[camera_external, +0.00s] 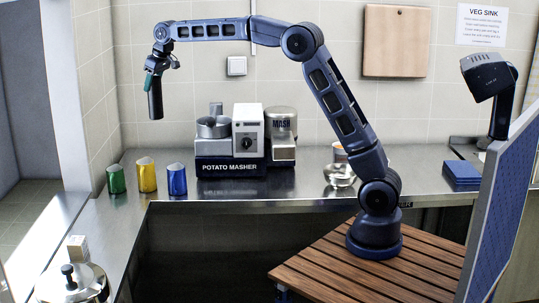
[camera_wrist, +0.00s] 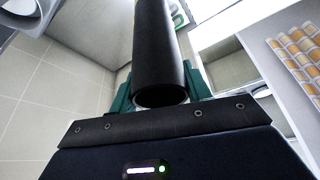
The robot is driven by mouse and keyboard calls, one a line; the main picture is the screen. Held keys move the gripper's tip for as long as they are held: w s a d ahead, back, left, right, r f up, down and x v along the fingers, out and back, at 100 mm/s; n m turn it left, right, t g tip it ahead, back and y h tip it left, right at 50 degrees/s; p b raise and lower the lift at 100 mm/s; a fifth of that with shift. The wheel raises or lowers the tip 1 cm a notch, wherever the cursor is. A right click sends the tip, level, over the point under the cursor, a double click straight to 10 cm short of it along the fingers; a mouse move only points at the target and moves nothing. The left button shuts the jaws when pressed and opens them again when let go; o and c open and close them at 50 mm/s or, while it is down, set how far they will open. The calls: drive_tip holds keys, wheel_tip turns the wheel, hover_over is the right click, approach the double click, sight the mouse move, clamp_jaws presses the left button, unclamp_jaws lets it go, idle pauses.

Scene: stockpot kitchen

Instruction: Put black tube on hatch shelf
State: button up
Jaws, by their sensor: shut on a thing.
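The black tube (camera_external: 155,100) hangs nearly upright in my gripper (camera_external: 156,70), high above the left part of the steel counter. In the wrist view the tube (camera_wrist: 158,45) lies between the teal fingers of my gripper (camera_wrist: 160,88), which are shut on it. Its near end shows a round rim. At the left, a wall opening has a pale ledge (camera_external: 36,232) at its foot, which looks like the hatch shelf. The tube is apart from it, up and to the right.
Green (camera_external: 116,179), yellow (camera_external: 147,175) and blue (camera_external: 177,179) cans stand on the counter (camera_external: 235,194) below the tube. A potato masher machine (camera_external: 232,150) stands to their right. A lidded pot (camera_external: 72,284) and a small box (camera_external: 78,248) are front left.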

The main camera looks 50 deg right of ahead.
drive_tip(key=s+a+n+y, duration=0.1)
drive_tip(key=s+a+n, duration=0.1)
drive_tip(key=s+a, duration=0.75)
drive_tip(key=s+a+n+g, duration=0.1)
drive_tip(key=s+a, duration=0.3)
drive_tip(key=a, duration=1.1)
drive_tip(key=s+a+n+y, duration=0.1)
drive_tip(key=s+a+n, duration=0.1)
drive_tip(key=s+a, duration=0.8)
drive_tip(key=w+a+f, duration=0.1)
drive_tip(key=f, duration=1.4)
drive_tip(key=w+a+f, duration=0.1)
drive_tip(key=w+f, duration=0.1)
drive_tip(key=f, duration=1.4)
drive_tip(key=shift+w+a+f, duration=0.15)
drive_tip(key=shift+a+f, duration=0.05)
drive_tip(key=shift+f, duration=0.25)
drive_tip(key=o, duration=1.3)
drive_tip(key=v, duration=1.2)
drive_tip(key=shift+a+r, duration=0.2)
